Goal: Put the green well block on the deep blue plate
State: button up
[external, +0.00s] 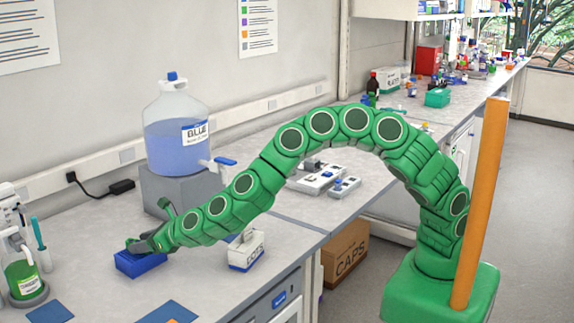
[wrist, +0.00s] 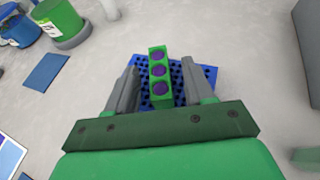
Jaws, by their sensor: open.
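The green well block (wrist: 159,72), a narrow bar with purple wells, shows in the wrist view over the deep blue plate (wrist: 207,77), a block with rows of holes. It appears to rest on the plate's top. The plate (external: 140,264) stands on the bench at lower left in the external view, where the green block cannot be clearly made out behind my gripper (external: 150,243). In the wrist view, my gripper (wrist: 160,66) is open, with one finger on each side of the green block. Gaps show between the block and both fingers.
A big blue bottle (external: 178,130) on a grey stand is behind the plate. A white-and-blue box (external: 246,250) is to its right. A green-filled bottle (external: 24,279) is at left. Flat blue mats (external: 168,313) lie in front. Bare bench surrounds the plate.

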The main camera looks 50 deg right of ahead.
jog(key=v, duration=1.2)
dwell(0.3)
jog(key=shift+r, duration=0.1)
